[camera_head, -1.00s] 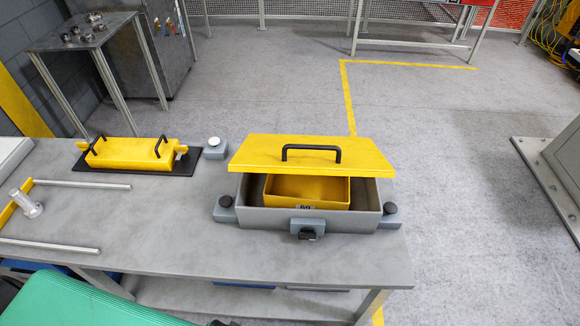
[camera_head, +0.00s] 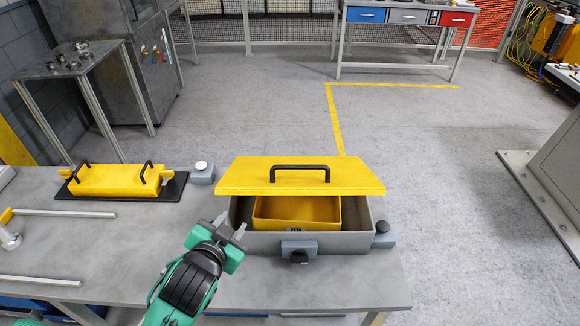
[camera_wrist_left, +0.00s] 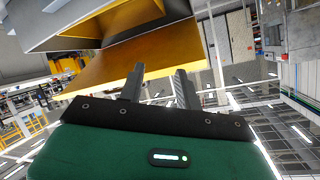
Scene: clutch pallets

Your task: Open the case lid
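The grey case (camera_head: 345,243) stands on the grey table with its yellow lid (camera_head: 300,190) raised, leaving a gap at the front. A black handle (camera_head: 300,168) is on the lid. A yellow inner box (camera_head: 275,222) shows through the gap. My left gripper (camera_head: 232,225) is at the case's front left corner, below the lid. In the left wrist view its two fingers (camera_wrist_left: 160,88) are apart with nothing between them, and the lid (camera_wrist_left: 140,58) shows just beyond them. Whether the fingers touch the case or lid is unclear. My right gripper is not in view.
A dark block with a knob (camera_head: 299,250) is on the case's front. A second yellow piece with two handles (camera_head: 115,180) lies on a black plate at left. Metal rods (camera_head: 62,213) lie at the table's left. The front right tabletop is clear.

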